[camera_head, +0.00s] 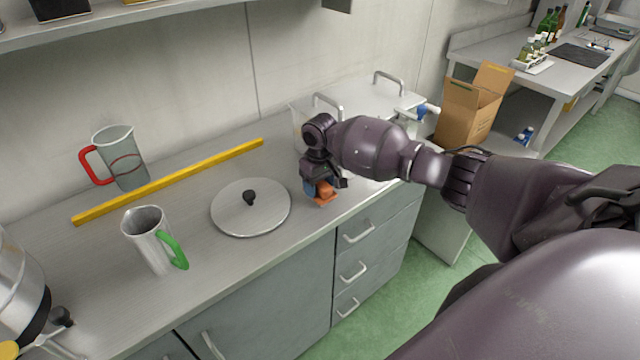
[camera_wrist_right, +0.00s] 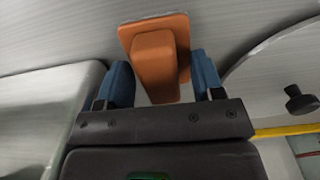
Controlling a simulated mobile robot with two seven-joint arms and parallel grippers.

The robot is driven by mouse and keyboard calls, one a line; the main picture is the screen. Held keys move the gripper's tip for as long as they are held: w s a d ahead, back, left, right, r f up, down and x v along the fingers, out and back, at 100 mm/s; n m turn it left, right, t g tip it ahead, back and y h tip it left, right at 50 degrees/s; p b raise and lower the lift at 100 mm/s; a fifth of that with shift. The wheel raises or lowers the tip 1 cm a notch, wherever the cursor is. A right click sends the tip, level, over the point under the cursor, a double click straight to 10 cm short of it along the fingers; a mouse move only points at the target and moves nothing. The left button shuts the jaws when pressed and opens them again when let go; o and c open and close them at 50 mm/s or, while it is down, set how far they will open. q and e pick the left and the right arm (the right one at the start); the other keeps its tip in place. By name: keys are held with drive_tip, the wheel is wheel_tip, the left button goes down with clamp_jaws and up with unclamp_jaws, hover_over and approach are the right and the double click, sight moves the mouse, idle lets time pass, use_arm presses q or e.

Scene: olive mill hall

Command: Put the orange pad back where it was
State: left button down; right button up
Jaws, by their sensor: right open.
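The orange pad (camera_head: 325,198) lies on the steel worktop close to its front edge, right of the round metal lid (camera_head: 251,207). In the right wrist view the orange pad (camera_wrist_right: 156,58) shows a flat base with a raised block on it. My right gripper (camera_head: 318,190) is low over the pad. Its blue fingers (camera_wrist_right: 166,80) are open, one on each side of the block, with a gap visible on the left. The gripper hides part of the pad in the head view. My left gripper is not in view.
A yellow bar (camera_head: 170,181) lies along the worktop behind the lid. A red-handled jug (camera_head: 120,158) and a green-handled jug (camera_head: 153,240) stand left. An open cardboard box (camera_head: 470,108) is at right.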

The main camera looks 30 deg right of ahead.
sight(320, 183)
wheel_tip(320, 183, up, 12)
drive_tip(key=p, duration=0.1)
drive_tip(key=shift+r, duration=0.15)
idle(0.3)
idle(0.4)
drive_tip(key=w+a+r+n+t+y, duration=0.25)
drive_tip(key=w+a+n+t, duration=0.25)
drive_tip(key=w+a+t, duration=0.4)
drive_tip(key=s+a+f+t, duration=0.1)
drive_tip(key=s+f+t, duration=0.1)
drive_tip(key=s, duration=0.3)
drive_tip(key=s+a+f+t, duration=0.2)
drive_tip(key=s+f, duration=0.2)
drive_tip(key=s, duration=0.2)
drive_tip(key=s+a+f+t, duration=0.1)
drive_tip(key=s+f, duration=0.2)
drive_tip(key=s, duration=0.2)
drive_tip(key=shift+s+a+f+t+y, duration=0.15)
drive_tip(key=shift+a+f+t+y, duration=0.1)
drive_tip(key=shift+t+y, duration=0.15)
drive_tip(key=s+d+f+m+g+h, duration=0.1)
drive_tip(key=s+f+m, duration=0.1)
drive_tip(key=s+f, duration=0.5)
drive_tip(key=s+d+f+m+g+h, duration=0.2)
drive_tip(key=s+f, duration=0.5)
drive_tip(key=s, duration=0.8)
drive_tip(key=shift+m, duration=0.4)
